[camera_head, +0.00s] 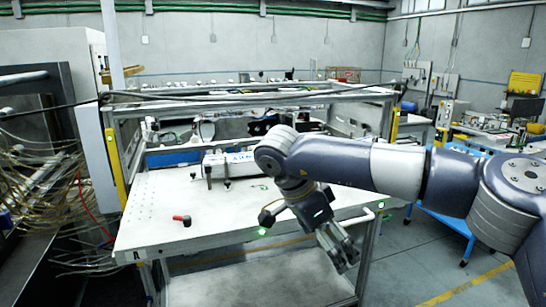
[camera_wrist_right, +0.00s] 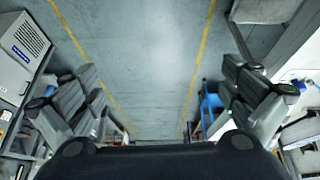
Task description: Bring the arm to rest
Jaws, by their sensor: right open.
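My right arm (camera_head: 400,170) reaches in from the right side of the head view. Its forearm is roughly level, and the wrist bends down at the front right of the white workbench. My right gripper (camera_head: 340,247) hangs past the bench's front right corner, pointing down over the floor. In the right wrist view the gripper (camera_wrist_right: 165,80) has its two fingers wide apart. Only bare floor shows between them, so it is open and empty. My left gripper is not in view.
The white workbench (camera_head: 165,205) has a metal frame and carries a grey-white box-like unit (camera_head: 230,163) and a small red-and-black part (camera_head: 182,219). Blue-framed tables (camera_head: 440,225) stand at the right. Loose cables (camera_head: 45,180) hang at the left. Grey floor (camera_head: 410,270) is clear at the front right.

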